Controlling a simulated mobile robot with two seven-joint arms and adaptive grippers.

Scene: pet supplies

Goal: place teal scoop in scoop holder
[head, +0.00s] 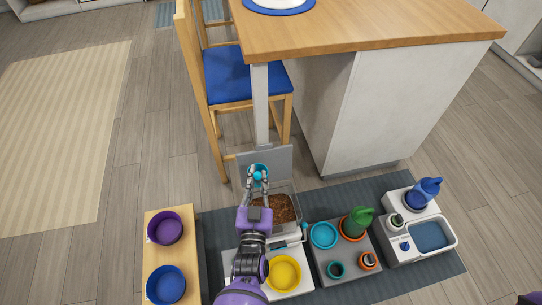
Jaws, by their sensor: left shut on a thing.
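The teal scoop (258,171) is at the fingertips of my left gripper (257,182). The gripper is shut on it, and the fingers hide part of it. They are over the far side of a clear food bin (296,196) with brown kibble (284,207) in it and its grey lid (278,158) raised behind. A small teal piece (304,228) shows at the bin's right front corner; I cannot tell whether it is the scoop holder. My right gripper is not in view.
A yellow bowl (284,272) is in front of the bin. A grey tray (376,277) at right holds a teal bowl (323,235), green bottle (357,220) and small cups. A white station (440,212) carries a blue bottle (427,190). A wooden bench (187,248) holds bowls at left.

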